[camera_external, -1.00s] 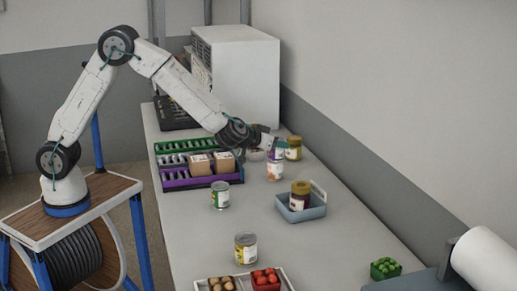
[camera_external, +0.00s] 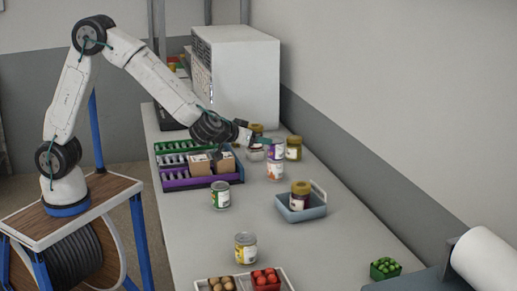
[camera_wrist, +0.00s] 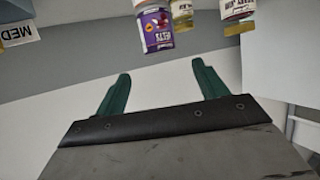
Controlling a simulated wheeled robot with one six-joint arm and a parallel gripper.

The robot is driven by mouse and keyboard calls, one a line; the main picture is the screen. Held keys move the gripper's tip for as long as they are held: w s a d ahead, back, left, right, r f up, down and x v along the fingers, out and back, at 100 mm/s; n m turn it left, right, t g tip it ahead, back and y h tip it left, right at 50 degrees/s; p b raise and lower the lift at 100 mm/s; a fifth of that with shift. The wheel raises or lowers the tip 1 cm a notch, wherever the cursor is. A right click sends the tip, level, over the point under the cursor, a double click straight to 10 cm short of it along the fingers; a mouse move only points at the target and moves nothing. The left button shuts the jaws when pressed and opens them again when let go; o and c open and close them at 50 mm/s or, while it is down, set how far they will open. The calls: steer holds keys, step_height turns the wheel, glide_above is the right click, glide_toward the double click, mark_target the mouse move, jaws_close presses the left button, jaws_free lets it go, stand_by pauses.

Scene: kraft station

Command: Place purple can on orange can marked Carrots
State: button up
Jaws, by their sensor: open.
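The purple can (camera_external: 276,151) stands upright on top of the orange can (camera_external: 275,171), and the two make a stack on the table. In the wrist view the purple can (camera_wrist: 157,30) shows near the top edge, apart from the fingertips. The orange can's label writing is too small to read in the external view. My gripper (camera_external: 258,140) is just left of the purple can. In the wrist view my gripper (camera_wrist: 163,82) has its two green fingers spread with nothing between them.
A jar (camera_external: 293,148) stands right of the stack, and another (camera_external: 256,130) behind it. A blue basket (camera_external: 302,212) holding a jar is in front. The purple rack (camera_external: 200,182) with boxes is at left. A green-label can (camera_external: 220,195) stands nearer.

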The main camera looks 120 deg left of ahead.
steer(key=shift+v, duration=0.95)
steer(key=w+d+r+m+t+h, duration=0.1)
steer(key=d+r+m+t+h, duration=0.25)
steer(key=d, duration=0.55)
steer(key=w+d+r+m+t+h, duration=0.25)
steer(key=d+r+t+h, duration=0.2)
steer(key=d, duration=0.55)
steer(key=s+d+r+m+g+h, duration=0.15)
steer(key=s+d+m+h, duration=0.35)
steer(key=s+d, duration=0.5)
steer(key=s+d+f+m+g+h, duration=0.2)
steer(key=s+d+g, duration=0.2)
steer(key=s+d, duration=0.5)
steer(key=s+a+f+g+y, duration=0.1)
steer(key=s+f+g, duration=0.1)
steer(key=s, duration=0.7)
steer(key=s+a+f+m+g+y, duration=0.1)
steer(key=s+g, duration=0.2)
steer(key=s, duration=0.7)
steer(key=shift+f, duration=0.4)
